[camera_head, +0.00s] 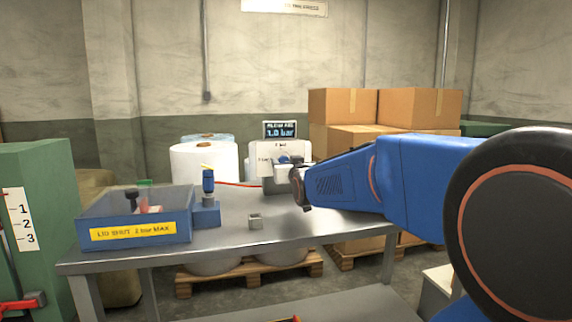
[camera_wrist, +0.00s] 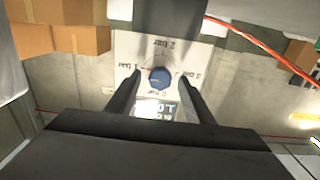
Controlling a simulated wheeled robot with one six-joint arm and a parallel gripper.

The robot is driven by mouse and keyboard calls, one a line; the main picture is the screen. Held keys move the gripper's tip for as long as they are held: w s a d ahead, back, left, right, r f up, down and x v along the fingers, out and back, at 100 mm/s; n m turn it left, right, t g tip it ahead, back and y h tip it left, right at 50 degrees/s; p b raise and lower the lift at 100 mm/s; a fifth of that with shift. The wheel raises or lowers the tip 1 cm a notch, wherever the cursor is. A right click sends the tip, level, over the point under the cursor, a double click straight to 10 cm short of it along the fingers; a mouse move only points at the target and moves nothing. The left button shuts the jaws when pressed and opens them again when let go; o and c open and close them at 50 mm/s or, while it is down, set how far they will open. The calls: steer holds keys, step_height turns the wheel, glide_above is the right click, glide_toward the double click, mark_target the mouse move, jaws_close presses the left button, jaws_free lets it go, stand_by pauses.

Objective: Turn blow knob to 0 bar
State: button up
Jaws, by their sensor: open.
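The blue blow knob (camera_wrist: 160,78) sits on a white panel (camera_wrist: 178,52) with bar marks around it, upside down in the wrist view. A small reddish mark shows at the knob's left edge, on the side of the "1 bar" label. The display (camera_head: 280,130) above the panel reads 1.0 bar in the head view. My gripper (camera_wrist: 160,80) is open, with one dark finger on each side of the knob in the picture and gaps between. I cannot tell whether the fingertips reach its depth. In the head view my gripper and wrist partly cover the panel.
A blue bin (camera_head: 128,216) labelled "LID SHUT 2 bar MAX" stands on the left of the grey table (camera_head: 340,232). A red hose (camera_head: 238,185) runs to the panel unit. Cardboard boxes (camera_head: 343,106) stand behind.

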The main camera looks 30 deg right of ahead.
steer(key=c, duration=1.1)
steer(key=shift+o, duration=0.2)
steer(key=shift+n, duration=0.3)
steer(key=n, duration=0.4)
steer(key=shift+f+n, duration=0.1)
steer(key=shift+n, duration=6.5)
